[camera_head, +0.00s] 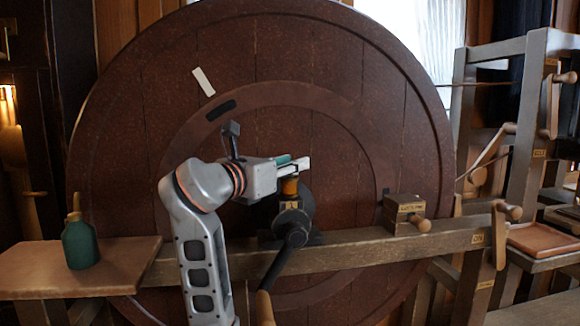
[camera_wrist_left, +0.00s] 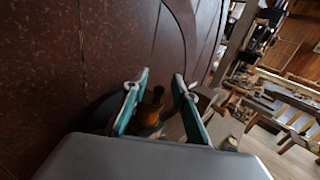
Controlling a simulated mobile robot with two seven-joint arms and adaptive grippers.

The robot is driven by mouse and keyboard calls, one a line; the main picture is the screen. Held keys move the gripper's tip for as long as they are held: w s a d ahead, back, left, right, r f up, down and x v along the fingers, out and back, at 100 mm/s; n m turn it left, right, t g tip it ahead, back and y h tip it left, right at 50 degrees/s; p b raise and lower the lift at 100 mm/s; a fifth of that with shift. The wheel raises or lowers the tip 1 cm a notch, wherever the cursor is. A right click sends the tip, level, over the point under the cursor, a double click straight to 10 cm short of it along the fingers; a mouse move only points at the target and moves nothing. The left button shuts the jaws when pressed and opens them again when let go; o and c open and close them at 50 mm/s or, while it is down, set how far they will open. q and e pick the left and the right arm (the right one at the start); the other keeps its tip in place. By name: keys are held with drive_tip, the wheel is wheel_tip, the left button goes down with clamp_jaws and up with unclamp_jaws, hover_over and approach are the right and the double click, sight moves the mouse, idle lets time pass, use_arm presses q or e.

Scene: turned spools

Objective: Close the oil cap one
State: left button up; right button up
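A yellow-orange oil cap (camera_head: 290,186) sits on top of the dark bearing housing (camera_head: 291,219) at the middle of the wooden beam. A small label below the cap is too small to read. My left gripper (camera_head: 293,164) reaches in from the left, with its teal-lined fingers just above and around the cap. In the left wrist view the fingers (camera_wrist_left: 158,82) are spread, and the cap (camera_wrist_left: 152,106) shows between them, nearer the left finger, with a gap to the right finger. Whether its lid is raised or down I cannot tell. My right gripper is not in view.
A huge dark-red wheel (camera_head: 120,150) stands behind the beam (camera_head: 350,255). A crank handle (camera_head: 285,262) hangs below the housing. A green oil bottle (camera_head: 80,246) stands on the left shelf (camera_head: 30,275). A wooden block with a knob (camera_head: 405,210) sits to the right.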

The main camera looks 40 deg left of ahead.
use_arm(q)
wheel_tip(320, 180, up, 10)
drive_tip(key=shift+f, duration=0.25)
drive_tip(key=shift+s+f, duration=0.1)
drive_tip(key=shift+s, duration=0.05)
idle(0.6)
